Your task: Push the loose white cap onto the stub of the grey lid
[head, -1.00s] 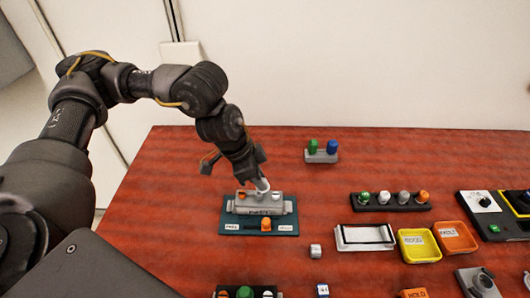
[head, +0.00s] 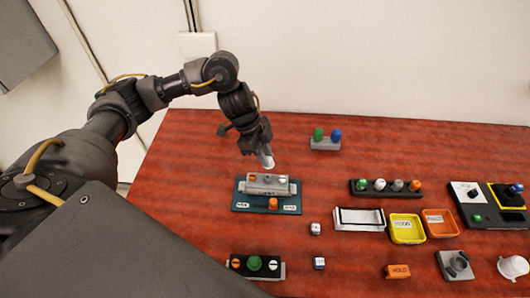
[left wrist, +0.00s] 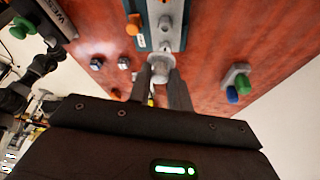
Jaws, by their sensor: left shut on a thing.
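My left gripper (head: 262,152) is shut on a white cap (head: 266,161), whose lower end shows below the fingers. In the left wrist view, the fingers (left wrist: 163,88) close around the pale cap (left wrist: 160,66). The grey lid (head: 267,185) sits on a teal base (head: 240,200) just below the gripper. It also shows in the left wrist view (left wrist: 170,22). An orange piece and a white piece show on the lid's top; which part is the stub is too small to tell. The cap appears apart from the lid. My right gripper is not in view.
An orange knob (head: 273,203) stands at the base's front. A grey block with green and blue knobs (head: 324,144) lies behind right. Small white cubes, a dark knob rack (head: 360,192), a white tray (head: 345,216), and yellow and orange bins (head: 407,228) stand to the right.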

